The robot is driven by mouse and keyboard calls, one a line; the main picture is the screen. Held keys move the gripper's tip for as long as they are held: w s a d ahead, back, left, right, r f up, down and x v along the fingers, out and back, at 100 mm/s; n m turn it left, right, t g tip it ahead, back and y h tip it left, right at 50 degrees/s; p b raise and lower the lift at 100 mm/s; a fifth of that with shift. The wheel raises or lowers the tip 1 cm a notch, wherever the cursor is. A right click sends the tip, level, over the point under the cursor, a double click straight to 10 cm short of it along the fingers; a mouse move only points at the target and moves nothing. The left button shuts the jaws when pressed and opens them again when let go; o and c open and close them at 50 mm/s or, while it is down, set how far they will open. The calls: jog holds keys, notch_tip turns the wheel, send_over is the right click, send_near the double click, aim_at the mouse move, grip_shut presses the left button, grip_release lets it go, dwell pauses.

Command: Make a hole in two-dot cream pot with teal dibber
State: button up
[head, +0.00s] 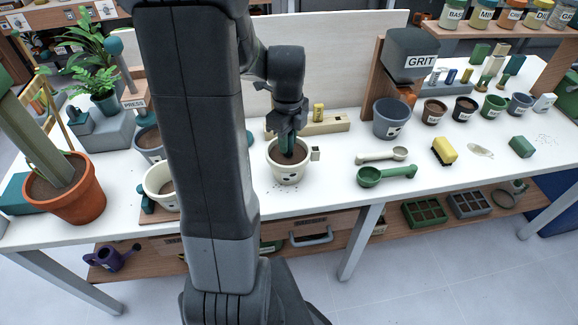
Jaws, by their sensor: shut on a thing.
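My gripper (288,125) is shut on the teal dibber (287,144), which points down over a cream pot (287,176). The dibber's lower end meets the dark soil in that pot; how deep it reaches is not clear. The pot stands upright on the white table, with dark dots on its front that are too small to count surely. A small pale tag (315,154) is at its right rim. Another cream pot (155,190) stands to the left, partly hidden by my arm.
A cream and a green scoop (388,175) lie right of the pot, with a yellow sponge (444,151) beyond. A grey pot (391,120) stands under the GRIT hopper (411,55). A terracotta pot (70,190) stands far left. A wooden block (325,124) lies behind.

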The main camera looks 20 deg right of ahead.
jog(key=shift+r+p, duration=4.6)
jog(key=shift+r, duration=1.2)
